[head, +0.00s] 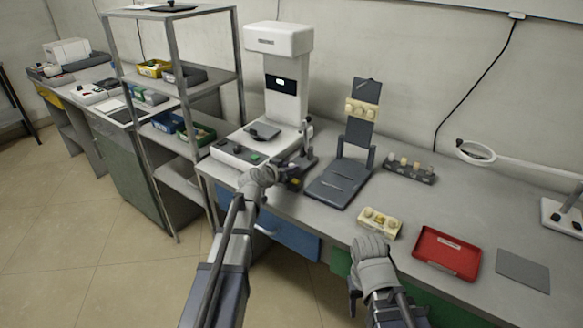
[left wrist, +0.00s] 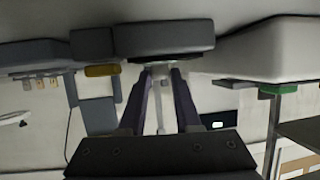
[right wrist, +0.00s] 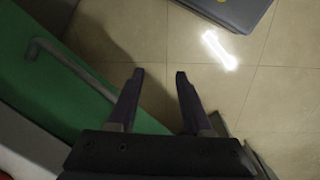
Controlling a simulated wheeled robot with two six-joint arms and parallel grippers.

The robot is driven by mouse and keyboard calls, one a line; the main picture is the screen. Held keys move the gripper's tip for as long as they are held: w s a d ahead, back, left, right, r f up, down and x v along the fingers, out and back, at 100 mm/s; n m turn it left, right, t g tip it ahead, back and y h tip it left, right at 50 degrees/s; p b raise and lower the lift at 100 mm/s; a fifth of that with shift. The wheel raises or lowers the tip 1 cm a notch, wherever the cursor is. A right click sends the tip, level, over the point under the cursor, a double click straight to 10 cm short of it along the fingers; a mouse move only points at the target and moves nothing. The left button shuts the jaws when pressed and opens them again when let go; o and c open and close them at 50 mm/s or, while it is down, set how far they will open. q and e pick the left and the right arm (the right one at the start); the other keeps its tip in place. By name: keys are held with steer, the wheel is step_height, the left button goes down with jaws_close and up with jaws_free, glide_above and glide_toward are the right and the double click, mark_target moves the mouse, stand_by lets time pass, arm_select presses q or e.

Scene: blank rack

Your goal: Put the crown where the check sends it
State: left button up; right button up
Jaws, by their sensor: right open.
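No crown can be told for certain. A cream block (head: 380,222) with a small gold-toned piece on it sits near the counter's front edge. A dark stand (head: 342,183) has a tilted panel with a row of cream tooth shapes (head: 363,109). A white machine (head: 279,80) with a small lit display stands behind my left gripper. My left gripper (left wrist: 162,72) is at a dark block (left wrist: 163,38), a narrow gap between its fingers; whether they hold anything is unclear. My right gripper (right wrist: 160,73) is open and empty, pointing down in front of the counter.
A red tray (head: 446,254) and a flat grey mat (head: 522,270) lie at the right front. A dark holder with several tooth-like pieces (head: 410,170) stands behind. A ring lamp (head: 476,152) reaches in at right. A metal shelf (head: 180,88) stands left. A green cabinet front (right wrist: 75,95) is beside my right gripper.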

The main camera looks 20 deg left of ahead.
arm_select(q)
jaws_close()
step_height(320, 180, up, 10)
steer(key=p, duration=1)
